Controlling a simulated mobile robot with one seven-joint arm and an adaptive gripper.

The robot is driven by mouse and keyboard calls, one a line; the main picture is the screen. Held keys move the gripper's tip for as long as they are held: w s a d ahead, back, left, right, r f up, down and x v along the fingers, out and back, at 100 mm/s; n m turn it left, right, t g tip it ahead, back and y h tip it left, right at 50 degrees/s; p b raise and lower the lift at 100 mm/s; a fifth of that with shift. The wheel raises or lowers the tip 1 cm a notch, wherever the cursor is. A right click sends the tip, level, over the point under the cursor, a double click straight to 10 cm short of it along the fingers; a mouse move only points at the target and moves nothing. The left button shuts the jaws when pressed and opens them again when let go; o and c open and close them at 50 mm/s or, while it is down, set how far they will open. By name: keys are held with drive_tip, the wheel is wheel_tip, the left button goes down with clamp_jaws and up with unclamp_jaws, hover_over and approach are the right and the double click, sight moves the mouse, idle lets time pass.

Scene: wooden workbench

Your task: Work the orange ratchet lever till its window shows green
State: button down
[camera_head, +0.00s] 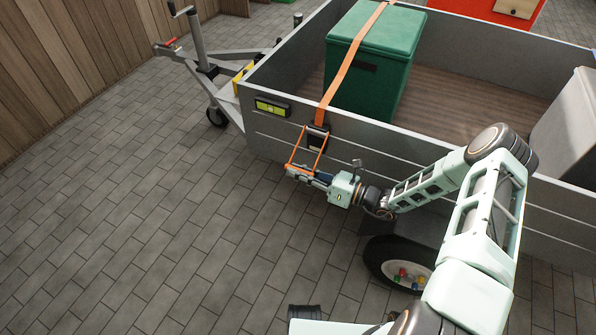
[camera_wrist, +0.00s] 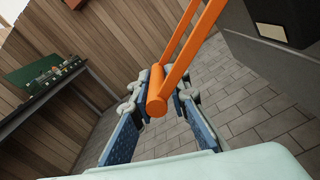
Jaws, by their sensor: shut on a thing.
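The orange ratchet lever (camera_head: 306,149) is a U-shaped frame hanging from a dark ratchet body (camera_head: 317,138) on the trailer's side wall. It tilts down and out from the wall. My gripper (camera_head: 297,172) is shut on its crossbar at the low outer end. In the wrist view the orange crossbar (camera_wrist: 156,92) sits between the blue-padded fingers, with two orange arms rising to the upper right. A dark-framed window (camera_head: 271,107) with a yellow-green face is on the wall left of the ratchet; its fine marks are too small to read.
An orange strap (camera_head: 347,68) runs from the ratchet over a green box (camera_head: 385,45) in the trailer. The trailer wall (camera_head: 375,142) is close beside my arm, with a wheel (camera_head: 400,268) below. The paved floor (camera_head: 150,220) at left is clear.

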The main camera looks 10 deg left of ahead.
drive_tip(key=c, duration=1.9)
unclamp_jaws()
drive_tip(key=shift+c, duration=0.2)
drive_tip(key=v, duration=1.2)
drive_tip(key=shift+r, duration=0.1)
